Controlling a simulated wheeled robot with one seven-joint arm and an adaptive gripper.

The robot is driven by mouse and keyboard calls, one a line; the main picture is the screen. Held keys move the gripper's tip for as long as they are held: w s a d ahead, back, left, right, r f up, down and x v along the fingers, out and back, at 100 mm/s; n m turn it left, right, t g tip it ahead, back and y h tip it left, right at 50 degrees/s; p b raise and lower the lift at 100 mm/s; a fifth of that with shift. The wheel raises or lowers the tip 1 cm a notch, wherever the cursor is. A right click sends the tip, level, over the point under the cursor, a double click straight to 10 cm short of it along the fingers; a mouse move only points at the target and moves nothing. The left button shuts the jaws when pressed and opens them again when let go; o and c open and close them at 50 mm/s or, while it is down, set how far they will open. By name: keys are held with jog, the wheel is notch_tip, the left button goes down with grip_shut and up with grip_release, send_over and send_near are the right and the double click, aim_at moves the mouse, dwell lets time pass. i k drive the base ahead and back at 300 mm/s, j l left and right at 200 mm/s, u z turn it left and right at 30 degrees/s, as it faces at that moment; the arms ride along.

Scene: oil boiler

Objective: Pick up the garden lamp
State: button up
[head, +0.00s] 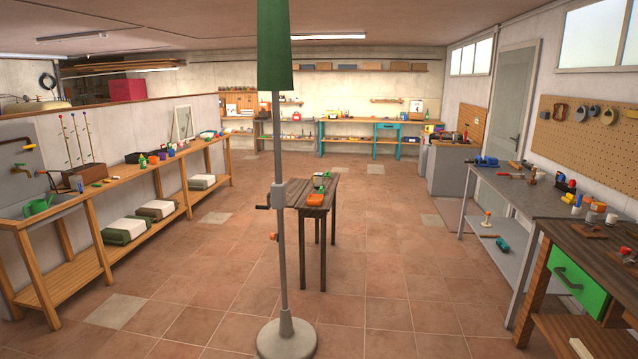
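I see nothing that I can surely name as the garden lamp. A tall thin grey pole (279,200) with a round grey base (287,338) stands upright on the floor in front of me. A green cover or shade (274,50) tops it and is cut off by the frame's upper edge. I cannot tell whether this is the lamp. Several small items on the benches are too small to make out. My gripper is not in view.
A small dark wooden table (298,192) behind the pole bears an orange item (315,199). A long wooden bench (95,203) runs along the left. A grey workbench (520,194) and a dark bench with a green drawer (578,281) stand right. Tiled floor (400,290) is clear.

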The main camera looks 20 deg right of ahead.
aim_at(318, 177)
jog(key=i+l+z, duration=0.15)
jog(key=i, duration=0.15)
jog(key=i+l+z, duration=0.2)
jog(key=i+z, duration=0.35)
jog(key=i, duration=3.95)
jog(key=i+u, duration=0.2)
jog(key=i, duration=0.45)
jog(key=i+l+u, duration=0.15)
jog(key=i, duration=0.5)
jog(key=i+l+u, duration=0.2)
jog(key=i, duration=0.4)
